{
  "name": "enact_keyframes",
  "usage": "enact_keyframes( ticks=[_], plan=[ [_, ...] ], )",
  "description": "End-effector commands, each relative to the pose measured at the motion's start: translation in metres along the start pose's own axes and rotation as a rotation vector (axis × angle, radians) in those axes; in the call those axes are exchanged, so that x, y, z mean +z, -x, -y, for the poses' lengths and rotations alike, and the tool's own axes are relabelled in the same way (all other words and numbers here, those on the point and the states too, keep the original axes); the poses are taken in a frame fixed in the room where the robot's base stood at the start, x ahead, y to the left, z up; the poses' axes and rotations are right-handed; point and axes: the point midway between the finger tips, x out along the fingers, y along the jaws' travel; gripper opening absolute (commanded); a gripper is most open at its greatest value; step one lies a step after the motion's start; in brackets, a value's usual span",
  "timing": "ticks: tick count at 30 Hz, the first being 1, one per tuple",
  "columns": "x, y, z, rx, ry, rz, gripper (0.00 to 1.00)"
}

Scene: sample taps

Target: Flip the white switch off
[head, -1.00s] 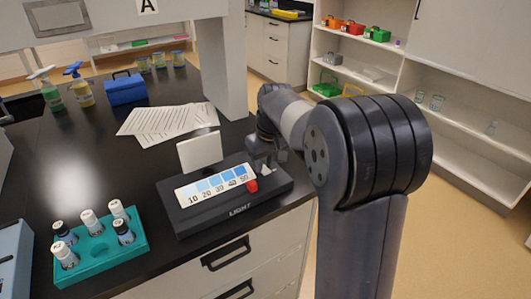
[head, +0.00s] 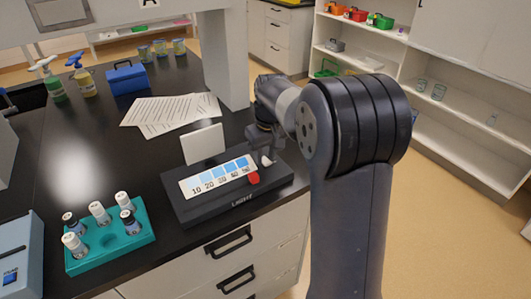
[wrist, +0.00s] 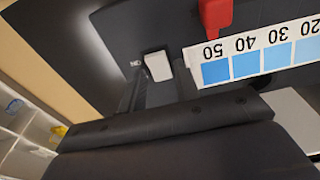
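The white switch (head: 266,160) stands on the right end of the black LIGHT box (head: 185,212). It also shows in the wrist view as a small white block (wrist: 157,66), beside a small upside-down label that seems to read ON. My gripper (head: 265,143) is just above and behind the switch, partly hidden by my arm. In the wrist view its dark body (wrist: 165,122) fills the lower part, close to the switch. I cannot tell whether it touches the switch or how far apart the fingers are.
A red slider (head: 253,178) sits by the blue colour scale (head: 220,176). A white panel (head: 203,144) stands behind it. A teal rack (head: 140,240) with several vials is at the front left. Papers (head: 170,114) lie behind on the black bench.

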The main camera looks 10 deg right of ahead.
Motion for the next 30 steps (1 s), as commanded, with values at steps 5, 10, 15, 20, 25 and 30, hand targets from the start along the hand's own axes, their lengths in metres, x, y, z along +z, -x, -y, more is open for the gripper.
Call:
enact_keyframes(
  ticks=[5,10,15,20,25,30],
  plan=[
    [-0.001,0.014,0.000,0.001,0.000,-0.002,0.31],
    [-0.001,0.048,0.000,0.002,0.000,-0.004,0.31],
    [-0.001,0.081,0.000,0.001,0.000,-0.003,0.31],
    [-0.001,0.101,0.000,0.001,0.000,-0.003,0.31],
    [0.000,0.108,0.000,0.000,0.000,-0.001,0.31],
    [0.000,0.108,0.000,0.000,0.000,-0.001,0.31]
  ],
)
